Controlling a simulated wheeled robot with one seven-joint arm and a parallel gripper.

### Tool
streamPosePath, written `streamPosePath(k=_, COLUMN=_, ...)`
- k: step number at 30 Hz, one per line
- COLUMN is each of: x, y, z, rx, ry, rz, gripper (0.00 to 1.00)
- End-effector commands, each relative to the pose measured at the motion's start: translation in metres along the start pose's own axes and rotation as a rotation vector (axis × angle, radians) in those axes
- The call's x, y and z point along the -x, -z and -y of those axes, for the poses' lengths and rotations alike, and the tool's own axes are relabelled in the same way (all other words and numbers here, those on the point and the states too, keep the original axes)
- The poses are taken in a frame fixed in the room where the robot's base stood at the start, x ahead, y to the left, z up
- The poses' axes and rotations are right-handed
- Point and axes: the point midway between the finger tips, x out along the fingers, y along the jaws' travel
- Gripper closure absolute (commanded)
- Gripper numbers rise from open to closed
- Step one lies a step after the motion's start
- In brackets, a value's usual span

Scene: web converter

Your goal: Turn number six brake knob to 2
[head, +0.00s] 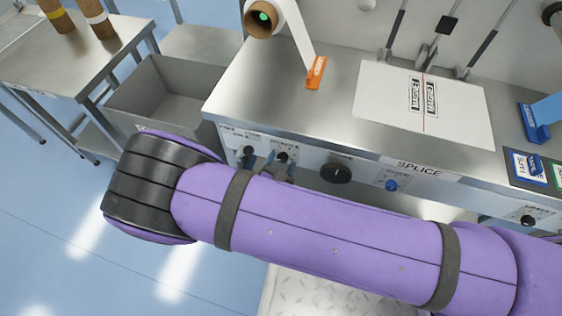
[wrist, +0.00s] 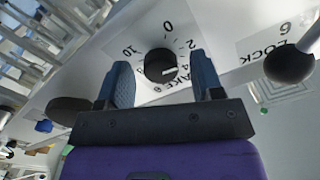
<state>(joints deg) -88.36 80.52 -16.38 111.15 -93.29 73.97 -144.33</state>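The number six brake knob (wrist: 160,65) is a round black dial on the white panel, ringed by numbers with 0 at the top, 2 to its right and 10 to its left. A white mark shows on its lower right side; the number it points at is not clear. My gripper (wrist: 164,82) is open, with one blue finger on each side of the knob; I cannot tell whether they touch it. In the head view the gripper (head: 277,166) is at the panel front around a small black knob (head: 282,157), partly hidden by my arm.
A black ball-shaped knob (wrist: 290,65) beside the lock 6 label is right of my gripper in the wrist view. In the head view, a larger black dial (head: 336,173) and a blue button (head: 391,185) lie further right on the panel. A grey bin (head: 165,90) stands left.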

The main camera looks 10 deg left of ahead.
Motion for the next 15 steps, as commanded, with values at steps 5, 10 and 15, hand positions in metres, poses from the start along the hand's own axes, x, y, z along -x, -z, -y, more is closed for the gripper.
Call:
streamPosePath(k=5, x=-0.001, y=0.001, z=0.000, rx=-0.001, ry=0.000, rz=-0.002, gripper=0.40)
streamPosePath(k=10, x=0.007, y=0.001, z=0.001, rx=-0.002, ry=0.001, rz=-0.002, gripper=0.40)
streamPosePath(k=15, x=0.033, y=0.000, z=0.001, rx=-0.002, ry=0.001, rz=0.000, gripper=0.40)
